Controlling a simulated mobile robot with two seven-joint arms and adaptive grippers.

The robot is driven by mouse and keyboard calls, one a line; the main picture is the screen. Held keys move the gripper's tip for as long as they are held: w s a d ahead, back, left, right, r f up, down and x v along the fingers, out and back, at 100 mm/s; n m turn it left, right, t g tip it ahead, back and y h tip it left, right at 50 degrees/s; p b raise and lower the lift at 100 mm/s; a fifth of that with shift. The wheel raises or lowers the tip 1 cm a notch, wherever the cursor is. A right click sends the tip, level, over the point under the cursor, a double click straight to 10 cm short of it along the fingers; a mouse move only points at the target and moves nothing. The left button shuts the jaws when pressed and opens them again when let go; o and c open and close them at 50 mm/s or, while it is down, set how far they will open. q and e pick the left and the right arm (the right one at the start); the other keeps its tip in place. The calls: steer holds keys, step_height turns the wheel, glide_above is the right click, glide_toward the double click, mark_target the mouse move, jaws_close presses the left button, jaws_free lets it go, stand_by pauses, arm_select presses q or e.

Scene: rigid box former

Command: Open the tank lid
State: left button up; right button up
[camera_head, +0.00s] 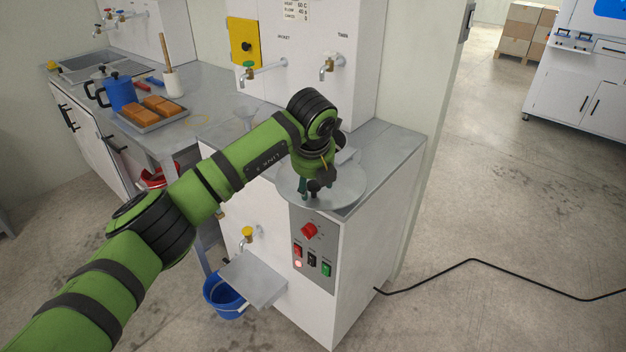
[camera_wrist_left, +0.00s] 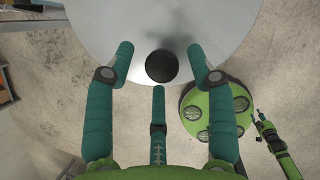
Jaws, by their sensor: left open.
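The tank lid (camera_head: 345,190) is a round, flat, grey metal disc lying on top of the white machine. In the left wrist view the lid (camera_wrist_left: 90,25) fills the upper middle, with a round black knob (camera_wrist_left: 161,66) near its lower edge. My left gripper (camera_head: 314,190) is over the near part of the lid, pointing down. In the wrist view its teal fingers (camera_wrist_left: 160,52) are open, one on each side of the knob, with a gap on both sides. A third finger lies below the knob.
The machine's front has a control panel (camera_head: 312,250) with a red knob and switches, a yellow-handled tap (camera_head: 247,235) and a tray (camera_head: 254,278). A blue bucket (camera_head: 222,300) stands below. Taps (camera_head: 328,66) stick out above. A counter (camera_head: 205,85) with utensils is at left.

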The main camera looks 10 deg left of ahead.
arm_select(q)
steer(key=v, duration=1.2)
steer(key=shift+d, duration=0.1)
